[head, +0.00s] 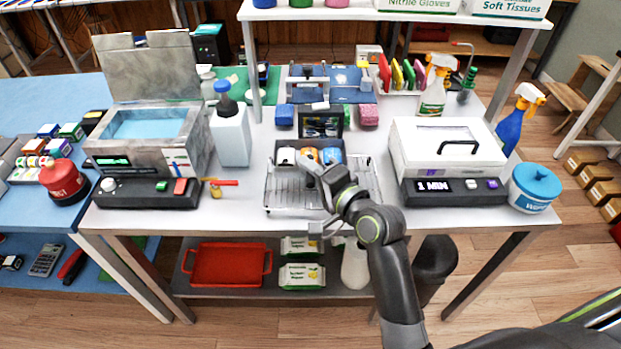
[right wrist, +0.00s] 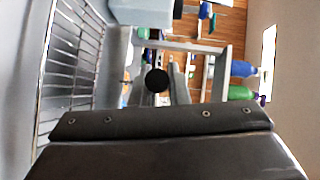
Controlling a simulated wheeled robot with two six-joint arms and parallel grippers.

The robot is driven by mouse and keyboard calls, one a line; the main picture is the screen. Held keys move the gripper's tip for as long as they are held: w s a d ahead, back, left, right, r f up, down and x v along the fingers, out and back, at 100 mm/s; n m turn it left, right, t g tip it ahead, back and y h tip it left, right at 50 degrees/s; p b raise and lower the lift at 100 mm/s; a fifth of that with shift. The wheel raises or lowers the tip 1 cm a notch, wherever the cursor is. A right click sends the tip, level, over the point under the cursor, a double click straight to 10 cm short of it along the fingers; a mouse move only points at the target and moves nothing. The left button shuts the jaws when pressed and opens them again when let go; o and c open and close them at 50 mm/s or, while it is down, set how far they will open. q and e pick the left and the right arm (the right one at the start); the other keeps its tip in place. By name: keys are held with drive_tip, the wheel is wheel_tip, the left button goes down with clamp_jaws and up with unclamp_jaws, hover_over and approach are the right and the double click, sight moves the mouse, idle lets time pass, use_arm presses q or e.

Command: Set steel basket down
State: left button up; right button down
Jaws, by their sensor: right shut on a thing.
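The steel basket (head: 283,190) is a shallow wire basket at the middle of the white table, near its front edge. Its wires also show along the left of the right wrist view (right wrist: 72,62). My right gripper (head: 310,166) is over the basket, shut on it; my own wrist and fingers hide the grip point. A black round end (right wrist: 157,80) shows between the fingers in the right wrist view. I cannot tell whether the basket's underside touches the table. My left gripper is in neither view.
An open grey cleaner (head: 150,150) with blue liquid stands left, beside a white bottle (head: 231,137). A white box machine (head: 447,150) stands right, by a blue tub (head: 535,187). A grey tray (head: 334,147) with small items lies just behind the basket.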

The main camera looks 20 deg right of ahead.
drive_tip(key=shift+f, duration=1.1)
drive_tip(key=shift+f, duration=0.2)
drive_tip(key=c, duration=1.4)
unclamp_jaws()
drive_tip(key=v, duration=0.6)
drive_tip(key=b+v, duration=0.1)
drive_tip(key=v, duration=0.5)
drive_tip(key=shift+s+r, duration=0.1)
drive_tip(key=shift+r, duration=0.15)
